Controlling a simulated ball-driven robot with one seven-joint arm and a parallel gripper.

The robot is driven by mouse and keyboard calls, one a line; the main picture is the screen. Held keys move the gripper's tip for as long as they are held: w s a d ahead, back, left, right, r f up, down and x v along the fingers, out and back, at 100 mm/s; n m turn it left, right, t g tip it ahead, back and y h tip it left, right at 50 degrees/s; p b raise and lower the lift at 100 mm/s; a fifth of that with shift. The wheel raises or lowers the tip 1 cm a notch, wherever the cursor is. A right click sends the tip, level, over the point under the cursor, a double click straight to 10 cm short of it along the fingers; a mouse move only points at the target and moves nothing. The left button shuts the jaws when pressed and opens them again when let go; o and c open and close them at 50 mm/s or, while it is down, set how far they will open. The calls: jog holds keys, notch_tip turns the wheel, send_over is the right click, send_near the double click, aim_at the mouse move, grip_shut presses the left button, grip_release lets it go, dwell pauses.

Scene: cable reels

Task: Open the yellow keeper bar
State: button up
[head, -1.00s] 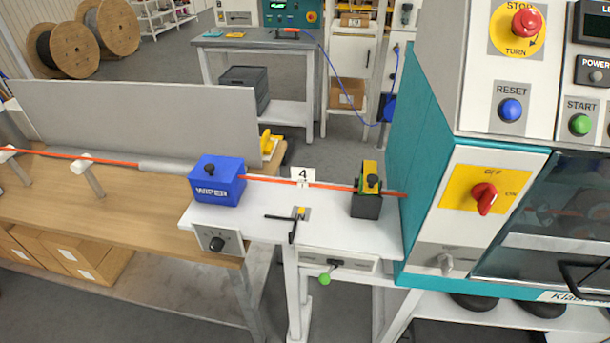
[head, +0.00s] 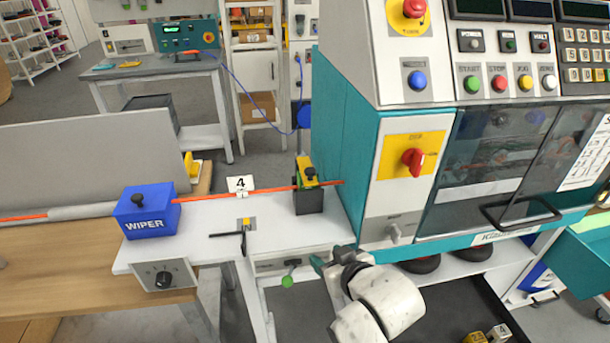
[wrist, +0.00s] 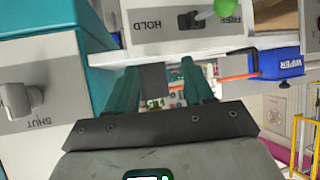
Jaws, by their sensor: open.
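The yellow keeper bar (head: 306,173) sits on top of a dark block (head: 309,203) at the right end of the white shelf, with a black knob on it. The orange cable (head: 270,190) runs to this block. It is too small to tell whether the bar is latched. My gripper (head: 318,264) is in front of and below the shelf's front edge, apart from the bar. In the wrist view my gripper (wrist: 163,82) has its teal fingers spread and nothing held. A dark grey block shows between them there; the yellow bar cannot be made out.
A HOLD panel with a green-knobbed lever (head: 288,277) is on the shelf front, close to my gripper. The blue wiper box (head: 147,211) and a black T-shaped handle (head: 238,238) are further left. The teal machine (head: 335,140) stands close on the right.

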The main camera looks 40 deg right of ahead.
aim_at(312, 173)
jog(key=w+d+r+t+h+b, duration=0.1)
jog(key=w+d+r+t+h, duration=0.15)
jog(key=r, duration=0.35)
jog(key=w+d+r+t+h+b, duration=0.1)
jog(key=w+d+r+t, duration=0.15)
jog(key=r, duration=0.25)
jog(key=shift+m+t, duration=0.3)
jog(key=shift+m, duration=0.1)
jog(key=p+x, duration=0.2)
jog(key=x, duration=0.8)
jog(key=shift+w+a, duration=0.1)
jog(key=shift+w, duration=0.15)
jog(key=shift+c, duration=0.4)
grip_shut()
